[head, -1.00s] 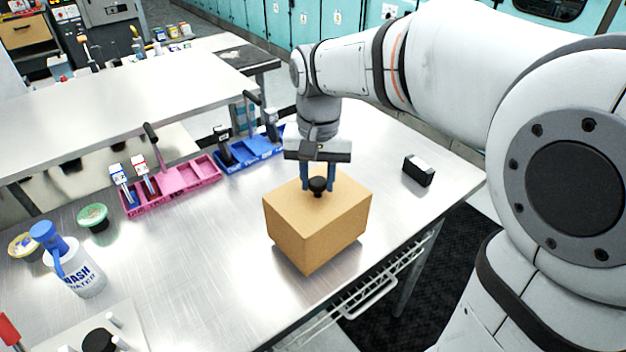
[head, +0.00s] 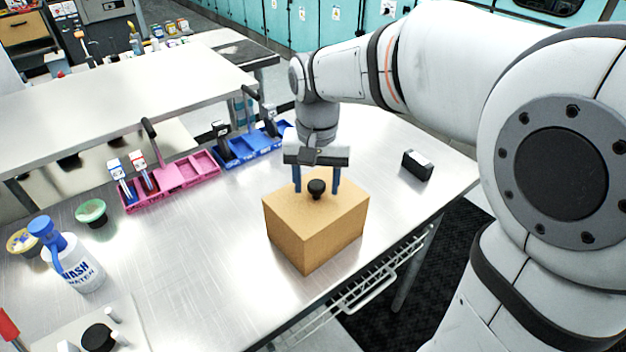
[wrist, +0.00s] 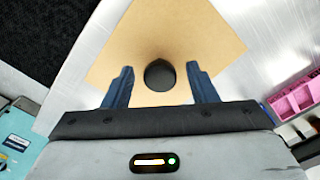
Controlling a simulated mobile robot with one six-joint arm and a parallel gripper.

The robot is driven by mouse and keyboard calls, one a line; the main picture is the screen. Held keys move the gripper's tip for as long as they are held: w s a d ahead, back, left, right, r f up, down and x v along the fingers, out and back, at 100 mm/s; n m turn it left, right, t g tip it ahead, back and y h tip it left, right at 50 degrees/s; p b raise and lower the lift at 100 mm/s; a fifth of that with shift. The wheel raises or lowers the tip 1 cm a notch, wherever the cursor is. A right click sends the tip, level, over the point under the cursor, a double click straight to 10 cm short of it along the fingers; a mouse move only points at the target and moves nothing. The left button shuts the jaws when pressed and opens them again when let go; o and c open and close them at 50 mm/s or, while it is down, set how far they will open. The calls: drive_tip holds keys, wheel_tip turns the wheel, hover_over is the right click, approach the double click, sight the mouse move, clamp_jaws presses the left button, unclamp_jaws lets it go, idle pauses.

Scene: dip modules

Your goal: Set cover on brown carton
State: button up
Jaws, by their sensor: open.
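The brown carton (head: 312,235) stands on the steel table with its top covered. The cover (head: 338,199) is a flat brown panel with a round black knob (head: 317,188), and it lies on the carton with no clear gap visible. The cover (wrist: 205,40) and the knob (wrist: 159,74) also show in the wrist view. My gripper (head: 317,190) is open above the cover, with its two blue fingers apart on either side of the knob. In the wrist view neither finger touches the knob.
A black block (head: 418,166) lies to the right of the carton. A pink rack (head: 172,182) and a blue rack (head: 250,148) stand behind it to the left. A wash bottle (head: 75,262) and a green dish (head: 91,212) are at left. The table's front edge is close.

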wheel_tip(320, 180, up, 12)
drive_tip(key=s+d+f+n+t, duration=0.1)
drive_tip(key=s+d+f+t, duration=0.1)
drive_tip(key=s+d+f, duration=0.9)
wheel_tip(320, 180, down, 2)
drive_tip(key=shift+s+d+f+n+t+p, duration=0.3)
drive_tip(key=shift+s+d+t+p, duration=0.1)
drive_tip(key=shift+s, duration=0.3)
idle(0.6)
